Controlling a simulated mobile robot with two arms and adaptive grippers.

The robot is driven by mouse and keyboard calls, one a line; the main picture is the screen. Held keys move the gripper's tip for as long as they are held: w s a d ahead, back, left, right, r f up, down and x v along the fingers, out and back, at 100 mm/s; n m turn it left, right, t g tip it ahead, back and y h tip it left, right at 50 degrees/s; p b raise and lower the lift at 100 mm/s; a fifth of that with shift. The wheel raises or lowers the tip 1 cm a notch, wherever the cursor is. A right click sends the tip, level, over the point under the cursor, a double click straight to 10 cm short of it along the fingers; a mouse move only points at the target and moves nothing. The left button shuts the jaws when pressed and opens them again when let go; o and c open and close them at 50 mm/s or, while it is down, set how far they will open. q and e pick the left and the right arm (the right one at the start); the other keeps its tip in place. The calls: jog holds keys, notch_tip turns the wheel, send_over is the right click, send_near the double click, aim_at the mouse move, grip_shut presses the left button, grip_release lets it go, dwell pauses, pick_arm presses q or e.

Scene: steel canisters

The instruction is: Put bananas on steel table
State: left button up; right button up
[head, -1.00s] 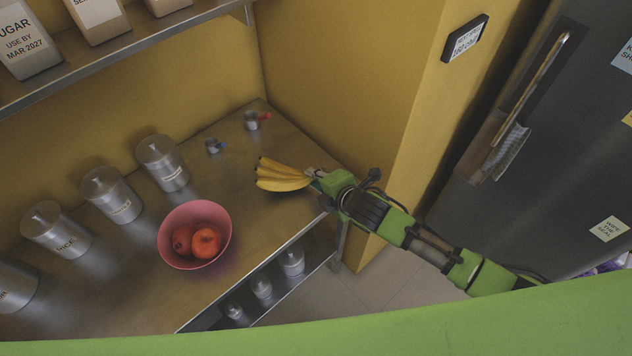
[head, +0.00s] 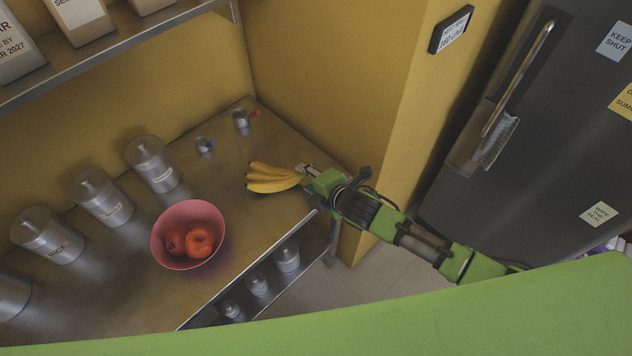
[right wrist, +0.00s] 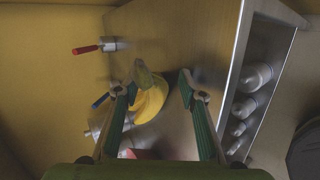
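The bunch of yellow bananas (head: 270,178) lies on the steel table (head: 245,225), near its right end. My right gripper (head: 303,172) is at the stem end of the bunch. In the right wrist view the bananas (right wrist: 150,101) show between the two fingers of my right gripper (right wrist: 152,84). The fingers are spread, with a clear gap between the bunch and the right-hand finger. The bunch is closer to the left-hand finger; whether it touches that finger I cannot tell. My left gripper is not in view.
A pink bowl (head: 160,247) with red fruit stands left of the bananas. Steel canisters (head: 152,163) line the back. Two small cups with blue (head: 204,146) and red (head: 241,120) handles stand near the corner. A shelf (head: 150,28) hangs above; a yellow wall (head: 330,70) is behind.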

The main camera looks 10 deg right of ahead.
jog(key=v, duration=1.2)
jog(key=shift+b, duration=0.4)
jog(key=shift+f, duration=0.15)
jog(key=w+d+f+m+g+h, duration=0.15)
jog(key=d+f+m, duration=0.4)
jog(key=f, duration=0.65)
jog(key=s+d+f+m+g+h, duration=0.1)
jog(key=s+d+f+m, duration=0.25)
jog(key=f, duration=0.45)
jog(key=s+d+f+m+g+h, duration=0.1)
jog(key=s+d+f+m+h, duration=0.2)
jog(key=f, duration=0.5)
jog(key=s+f+m+g, duration=0.1)
jog(key=s+f+m, duration=0.2)
jog(key=s+f, duration=0.3)
jog(key=s+d+f+m+g, duration=0.1)
jog(key=s+f, duration=0.4)
jog(key=s, duration=1.2)
jog(key=s+f+m+g, duration=0.3)
jog(key=s+f+m, duration=0.2)
jog(key=s, duration=0.6)
jog(key=shift+s+d+f+y, duration=0.2)
jog(key=shift+s+f+y, duration=0.2)
jog(key=shift+f, duration=0.45)
jog(key=shift+f, duration=0.1)
